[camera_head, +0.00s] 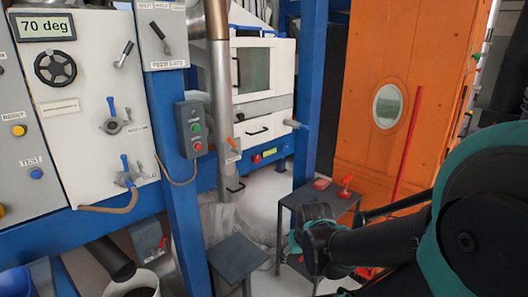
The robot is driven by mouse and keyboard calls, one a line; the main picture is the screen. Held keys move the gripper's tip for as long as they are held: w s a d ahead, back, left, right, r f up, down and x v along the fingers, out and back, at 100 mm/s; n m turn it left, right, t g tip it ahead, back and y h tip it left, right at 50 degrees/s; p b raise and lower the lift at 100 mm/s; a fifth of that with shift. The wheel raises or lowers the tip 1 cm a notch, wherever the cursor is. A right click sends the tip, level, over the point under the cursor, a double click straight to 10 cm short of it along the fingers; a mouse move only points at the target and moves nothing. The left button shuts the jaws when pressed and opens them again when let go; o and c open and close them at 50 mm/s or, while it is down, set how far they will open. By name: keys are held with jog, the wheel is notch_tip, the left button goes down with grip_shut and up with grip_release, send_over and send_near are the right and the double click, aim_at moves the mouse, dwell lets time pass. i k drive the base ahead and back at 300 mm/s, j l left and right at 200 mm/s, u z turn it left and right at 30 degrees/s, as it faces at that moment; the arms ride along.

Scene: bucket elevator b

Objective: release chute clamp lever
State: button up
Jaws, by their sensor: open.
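A grey metal chute pipe (219,100) with a brown upper section hangs down in the middle left of the head view. A small orange lever (233,145) sits on the pipe's right side, low down. It looks like the clamp lever, but its clamp is too small to make out. The pipe's lower end (231,188) carries a dark handle. My dark and teal arm reaches in from the right, and its leftmost visible joint is to the right of and below the pipe. My gripper's fingers do not show.
A control cabinet (85,90) with several levers and knobs stands at left. A blue post (160,130) carries a button box (191,129). A grey stool (237,256) stands below the chute. A small table (292,200) holds red items beside my arm. An orange panel (375,60) is behind.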

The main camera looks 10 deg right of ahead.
aim_at(117, 64)
jog(key=i+l, duration=0.2)
jog(key=i, duration=0.3)
jog(key=u, duration=2.25)
